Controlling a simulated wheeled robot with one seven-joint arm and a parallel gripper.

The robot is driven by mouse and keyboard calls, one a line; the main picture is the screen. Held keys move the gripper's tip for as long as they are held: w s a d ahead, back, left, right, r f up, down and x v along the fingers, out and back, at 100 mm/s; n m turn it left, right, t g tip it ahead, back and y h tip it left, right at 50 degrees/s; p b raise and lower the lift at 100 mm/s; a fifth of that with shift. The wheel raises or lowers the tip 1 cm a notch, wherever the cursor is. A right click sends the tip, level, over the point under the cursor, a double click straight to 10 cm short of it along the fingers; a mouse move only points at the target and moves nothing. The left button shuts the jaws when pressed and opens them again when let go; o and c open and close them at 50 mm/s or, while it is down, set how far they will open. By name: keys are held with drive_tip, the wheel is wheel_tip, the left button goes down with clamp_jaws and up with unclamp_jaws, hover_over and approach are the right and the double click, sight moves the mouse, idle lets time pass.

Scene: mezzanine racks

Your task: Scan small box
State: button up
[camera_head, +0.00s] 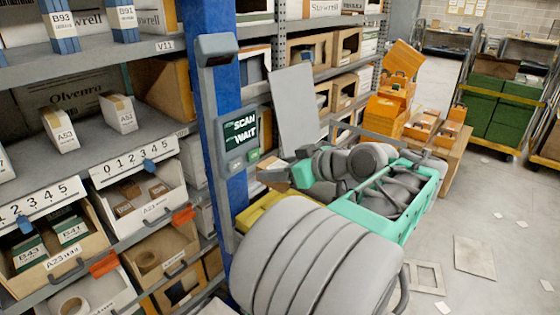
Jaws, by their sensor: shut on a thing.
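My gripper (291,174), with teal fingers, is in the middle of the view, just right of the blue rack post. It is shut on a small brown box (271,176), whose far side and lower part are partly hidden. The scan station's screen (242,133) is on the post and reads "SCAN" and "WAIT". The box is below and to the right of the screen, apart from it in the picture. A grey scanner head (217,48) juts from the post above the screen. I cannot tell whether the box has a label.
A grey panel (294,108) stands behind my gripper. Orange boxes (388,117) and a cart with green crates (490,117) are at the right. Loose sheets lie on the floor.

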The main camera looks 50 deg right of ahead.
drive_tip(key=w+p, duration=0.1)
drive_tip(key=w, duration=0.8)
drive_tip(key=shift+w+a+r, duration=0.15)
drive_tip(key=shift+r, duration=0.3)
